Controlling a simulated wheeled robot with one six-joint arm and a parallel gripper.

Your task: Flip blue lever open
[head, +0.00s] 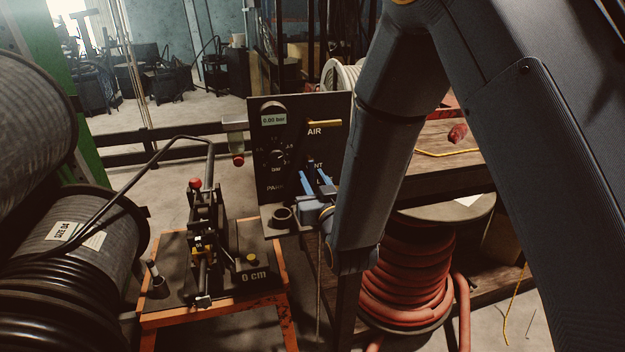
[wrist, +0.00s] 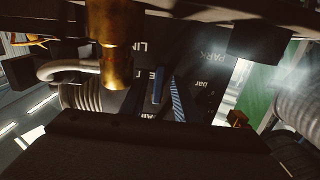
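The dark control panel (head: 272,150) stands upright in the middle of the head view, with AIR, PARK and partly hidden lettering. My gripper (head: 322,196) is at the lower right of the panel, close to the blue parts; touching or apart is unclear. In the wrist view, a plain blue bar (wrist: 157,86) and a striped blue bar (wrist: 177,101) stand side by side before the panel's lettering.
A yellow handle (head: 325,123) sits beside AIR, above the blue parts. A 0.00 bar display (head: 273,119) is at the panel's top. The orange-framed crimper stand (head: 215,305) is at front left, a red hose reel (head: 405,280) at right. A brass cylinder (wrist: 107,50) shows close in the wrist view.

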